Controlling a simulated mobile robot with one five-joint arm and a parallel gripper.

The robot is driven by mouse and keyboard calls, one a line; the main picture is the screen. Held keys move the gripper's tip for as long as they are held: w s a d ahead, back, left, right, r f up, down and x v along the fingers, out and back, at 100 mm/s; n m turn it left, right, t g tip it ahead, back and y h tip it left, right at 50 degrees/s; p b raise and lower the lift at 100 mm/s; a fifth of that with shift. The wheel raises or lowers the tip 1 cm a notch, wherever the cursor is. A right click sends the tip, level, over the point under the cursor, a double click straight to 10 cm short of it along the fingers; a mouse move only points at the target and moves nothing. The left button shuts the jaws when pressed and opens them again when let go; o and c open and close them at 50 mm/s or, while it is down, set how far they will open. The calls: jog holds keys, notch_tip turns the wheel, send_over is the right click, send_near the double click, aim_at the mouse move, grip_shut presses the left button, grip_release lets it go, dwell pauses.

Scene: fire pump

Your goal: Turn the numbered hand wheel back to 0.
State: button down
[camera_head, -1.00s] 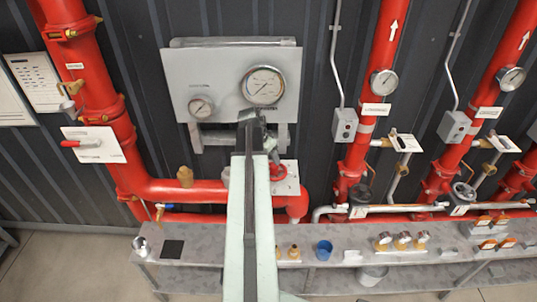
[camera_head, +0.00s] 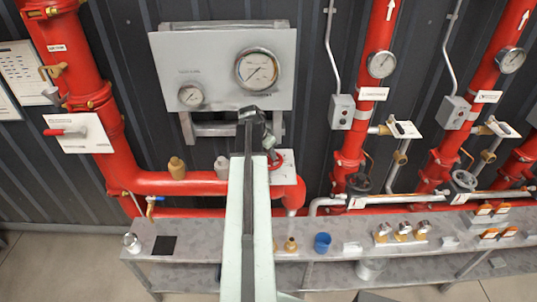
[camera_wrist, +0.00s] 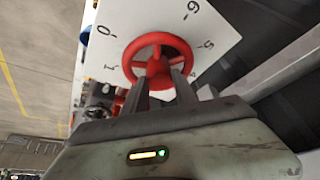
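The red hand wheel (camera_wrist: 158,60) shows in the wrist view on a white numbered plate (camera_wrist: 115,20). The digits 0, 1, 4, 5 and 6 are readable around it. I cannot make out a pointer on the wheel. My gripper (camera_wrist: 160,75) has its two fingers apart, with their tips at the wheel's lower part in the picture. I cannot tell whether they touch it. In the head view the wheel (camera_head: 276,161) is partly hidden behind my arm, and my gripper (camera_head: 258,120) is in front of the gauge panel's lower edge.
A grey gauge panel (camera_head: 222,70) is above the wheel. Red pipes (camera_head: 117,178) run beside and below it. A grey bench (camera_head: 200,245) below holds a blue cup (camera_head: 322,242) and small brass fittings (camera_head: 290,245).

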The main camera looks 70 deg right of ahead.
jog(key=c, duration=1.9)
grip_release()
grip_shut()
jog(key=m, duration=0.1)
jog(key=m+g, duration=0.1)
jog(key=shift+w+d+m+y, duration=0.2)
jog(key=shift+m+y, duration=0.1)
jog(key=shift+m, duration=0.1)
jog(key=shift+m+g+y, duration=0.3)
jog(key=shift+m, duration=1.6)
jog(key=shift+s+a+m+g+y, duration=0.15)
jog(key=shift+m+g+y, duration=0.3)
jog(key=shift+m, duration=0.35)
